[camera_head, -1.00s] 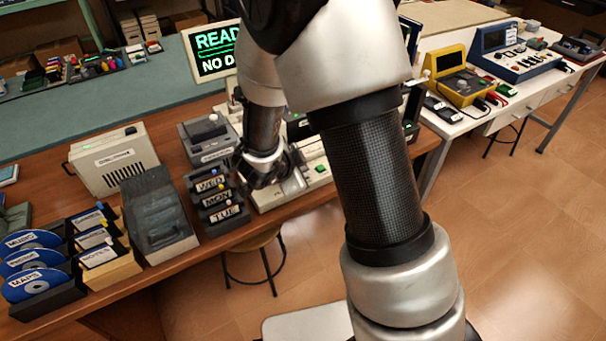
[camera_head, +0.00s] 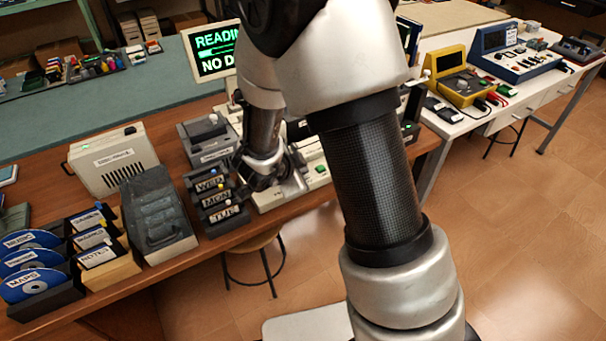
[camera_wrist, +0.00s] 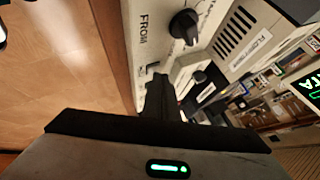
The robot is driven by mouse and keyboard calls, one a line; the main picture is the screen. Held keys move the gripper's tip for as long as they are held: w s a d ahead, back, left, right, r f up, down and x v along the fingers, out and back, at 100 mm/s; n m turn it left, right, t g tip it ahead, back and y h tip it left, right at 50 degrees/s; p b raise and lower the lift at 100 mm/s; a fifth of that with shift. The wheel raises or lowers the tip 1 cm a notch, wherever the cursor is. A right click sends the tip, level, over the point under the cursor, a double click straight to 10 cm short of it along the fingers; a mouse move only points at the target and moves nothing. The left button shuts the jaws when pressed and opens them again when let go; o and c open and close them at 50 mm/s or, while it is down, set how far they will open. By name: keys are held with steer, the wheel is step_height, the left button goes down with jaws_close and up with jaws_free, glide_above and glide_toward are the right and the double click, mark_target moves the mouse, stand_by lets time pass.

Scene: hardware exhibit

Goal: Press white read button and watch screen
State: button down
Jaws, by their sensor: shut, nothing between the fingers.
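The screen (camera_head: 212,52) stands behind the beige machine and shows green text on black, "READIN…" over a bar and "NO D…"; my arm hides its right side. A corner of a green-lit screen (camera_wrist: 308,88) shows at the right of the wrist view. My gripper (camera_head: 268,182) is low over the left part of the beige machine (camera_head: 318,180). In the wrist view my gripper (camera_wrist: 163,92) is shut and empty, its fingertips close to the light panel (camera_wrist: 150,42) marked "FROM". The white read button cannot be made out; my fingers may cover it.
A black knob (camera_wrist: 184,25) is beside the fingers. A green button (camera_head: 320,168) is on the machine's right part. Labelled day cartridges (camera_head: 215,195) stand just left of my gripper. A grey case (camera_head: 157,210) and disc holders (camera_head: 35,265) fill the left of the table.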

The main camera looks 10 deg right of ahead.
steer(key=shift+r+p, duration=0.75)
steer(key=shift+p, duration=0.05)
step_height(320, 180, up, 5)
steer(key=p, duration=0.5)
stand_by(0.5)
